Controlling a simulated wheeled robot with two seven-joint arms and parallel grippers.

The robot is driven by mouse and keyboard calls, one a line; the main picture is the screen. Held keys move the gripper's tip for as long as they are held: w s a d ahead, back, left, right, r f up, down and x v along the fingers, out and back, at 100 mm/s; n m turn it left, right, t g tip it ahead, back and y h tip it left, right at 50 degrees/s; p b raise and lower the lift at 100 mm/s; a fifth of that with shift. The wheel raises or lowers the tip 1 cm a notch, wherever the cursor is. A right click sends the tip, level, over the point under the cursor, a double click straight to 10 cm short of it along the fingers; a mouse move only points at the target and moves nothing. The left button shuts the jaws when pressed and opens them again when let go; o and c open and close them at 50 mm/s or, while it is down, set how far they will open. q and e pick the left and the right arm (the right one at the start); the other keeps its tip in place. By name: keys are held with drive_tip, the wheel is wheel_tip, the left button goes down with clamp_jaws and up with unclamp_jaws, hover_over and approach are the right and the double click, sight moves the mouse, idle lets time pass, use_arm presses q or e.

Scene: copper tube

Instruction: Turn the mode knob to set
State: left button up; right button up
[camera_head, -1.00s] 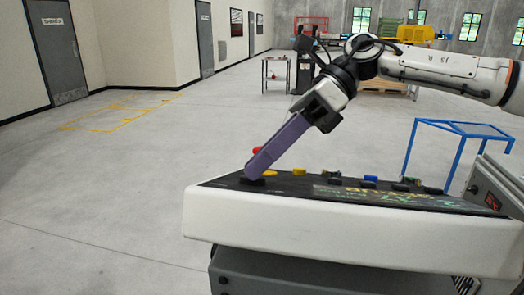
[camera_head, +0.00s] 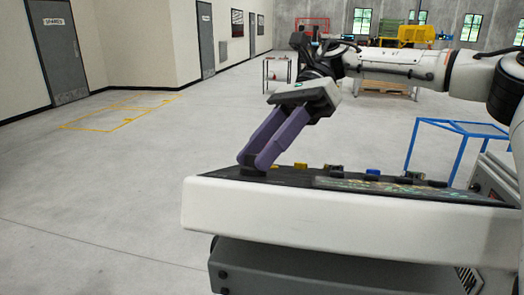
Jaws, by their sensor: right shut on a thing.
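The white control console (camera_head: 330,222) stands in front of me with a dark sloped panel on top. A black knob (camera_head: 250,172) sits at the panel's left end; the frames do not show its label or pointer. My right gripper (camera_head: 254,164) comes down from the upper right, and its two purple fingers are shut on this black knob. The fingers hide much of the knob. My left gripper is not in view.
Yellow buttons (camera_head: 300,166), a blue button (camera_head: 373,172) and several dark controls line the panel's back edge. A blue frame stand (camera_head: 455,140) is behind the console at the right. The floor left of the console is clear.

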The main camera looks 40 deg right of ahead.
idle(0.3)
drive_tip(key=o, duration=1.1)
drive_tip(key=v, duration=1)
drive_tip(key=shift+d, duration=0.2)
